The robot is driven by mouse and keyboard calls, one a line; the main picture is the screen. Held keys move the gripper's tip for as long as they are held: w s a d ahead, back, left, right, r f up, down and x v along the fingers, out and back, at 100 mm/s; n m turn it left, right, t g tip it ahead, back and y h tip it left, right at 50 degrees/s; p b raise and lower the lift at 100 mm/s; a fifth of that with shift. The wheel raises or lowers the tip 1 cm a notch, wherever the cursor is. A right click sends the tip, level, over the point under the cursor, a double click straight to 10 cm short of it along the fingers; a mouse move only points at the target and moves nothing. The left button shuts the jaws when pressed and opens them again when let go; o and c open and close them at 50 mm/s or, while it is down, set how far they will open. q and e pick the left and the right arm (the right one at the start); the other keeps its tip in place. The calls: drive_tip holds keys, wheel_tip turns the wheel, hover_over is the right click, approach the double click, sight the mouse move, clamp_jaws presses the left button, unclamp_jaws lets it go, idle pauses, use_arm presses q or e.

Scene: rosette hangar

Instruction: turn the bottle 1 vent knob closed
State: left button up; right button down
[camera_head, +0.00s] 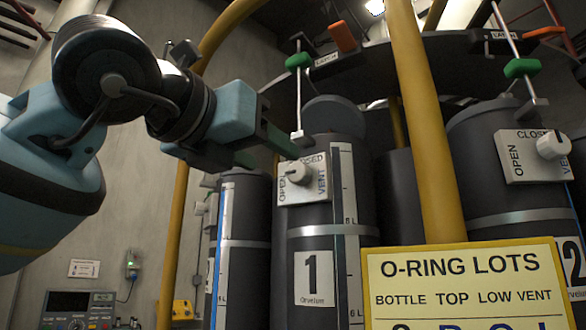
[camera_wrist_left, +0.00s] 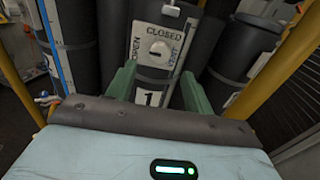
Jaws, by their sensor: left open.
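Bottle 1 (camera_head: 310,235) is a dark upright cylinder with a "1" label. Its white vent plate (camera_head: 316,195) reads OPEN on the left, CLOSED along the top and VENT on the right. The white vent knob (camera_head: 299,173) on that plate seems to point left, toward OPEN. The knob also shows in the left wrist view (camera_wrist_left: 159,47), ahead of the fingers. My left gripper (camera_head: 278,155) is open, its green fingers up and left of the knob in the head view. In the wrist view the fingers (camera_wrist_left: 158,74) are apart and empty. My right gripper is out of view.
A yellow post (camera_head: 420,120) stands right of bottle 1, with an O-ring lots sign (camera_head: 470,285) low in front. Bottle 12 (camera_head: 500,225) has its own vent knob (camera_head: 553,146) at the right. A green-handled lever (camera_head: 298,62) rises above bottle 1.

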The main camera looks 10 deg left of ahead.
sight(295, 172)
use_arm(q)
drive_tip(key=p+x, duration=0.1)
drive_tip(key=x, duration=0.5)
drive_tip(key=shift+w, duration=0.1)
drive_tip(key=shift+w+d+f, duration=0.1)
drive_tip(key=shift+w+d, duration=0.15)
drive_tip(key=shift+w, duration=0.3)
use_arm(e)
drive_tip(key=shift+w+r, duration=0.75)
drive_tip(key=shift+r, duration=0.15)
use_arm(q)
drive_tip(key=c, duration=1)
